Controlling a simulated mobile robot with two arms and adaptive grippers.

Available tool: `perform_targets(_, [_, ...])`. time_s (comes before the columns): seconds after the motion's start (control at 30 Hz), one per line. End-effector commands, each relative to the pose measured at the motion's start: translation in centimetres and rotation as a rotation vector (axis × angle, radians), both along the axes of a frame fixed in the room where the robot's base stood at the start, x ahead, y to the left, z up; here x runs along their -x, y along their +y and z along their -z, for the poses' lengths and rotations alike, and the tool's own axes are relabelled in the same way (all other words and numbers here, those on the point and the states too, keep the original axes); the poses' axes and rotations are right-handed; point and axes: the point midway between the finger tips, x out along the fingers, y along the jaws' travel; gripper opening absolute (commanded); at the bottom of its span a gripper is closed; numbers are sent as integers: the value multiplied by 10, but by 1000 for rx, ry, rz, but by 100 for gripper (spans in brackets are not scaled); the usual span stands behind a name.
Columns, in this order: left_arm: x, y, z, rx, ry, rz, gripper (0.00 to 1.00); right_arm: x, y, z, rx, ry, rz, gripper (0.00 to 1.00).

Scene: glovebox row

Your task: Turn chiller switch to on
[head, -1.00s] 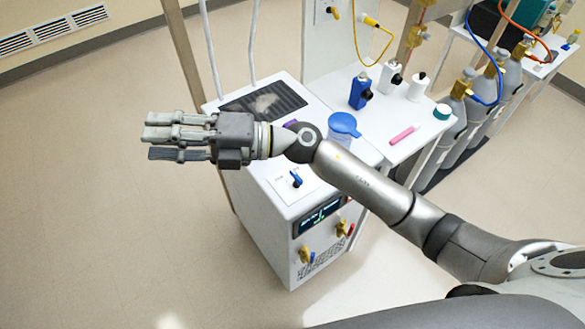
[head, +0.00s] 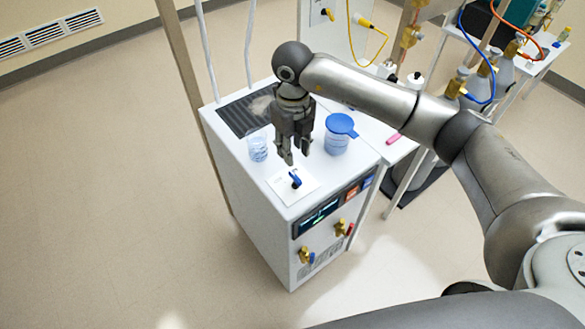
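The chiller (head: 262,215) is a white cabinet. The switch's exact position and the label's print are too small to read. My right gripper (head: 296,158) points down just above and behind the switch. Its grey fingers are apart, with a gap between them and nothing held. It appears not to touch the switch. My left gripper is not in view.
A clear beaker (head: 258,148) stands left of the gripper, and a blue-lidded container (head: 337,136) stands right of it. A dark vent grille (head: 240,118) is behind. The front has a display (head: 318,217) and brass valves (head: 304,254). A side table with a pink pen (head: 393,139) adjoins.

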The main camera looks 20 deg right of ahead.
Motion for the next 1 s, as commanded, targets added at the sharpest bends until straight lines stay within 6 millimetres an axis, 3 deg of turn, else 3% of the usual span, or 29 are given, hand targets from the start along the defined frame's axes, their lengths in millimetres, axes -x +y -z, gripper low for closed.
perform_targets(0.3, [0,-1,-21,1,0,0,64,2,1,58,-2,5,-2,32])
perform_targets(0.5, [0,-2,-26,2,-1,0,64,1,1,83,-3,2,-3,32])
perform_targets(0.87, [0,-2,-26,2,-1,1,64,1,1,90,-4,0,-4,32])
perform_targets(1.0, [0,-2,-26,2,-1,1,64,1,1,90,-4,0,-3,17])
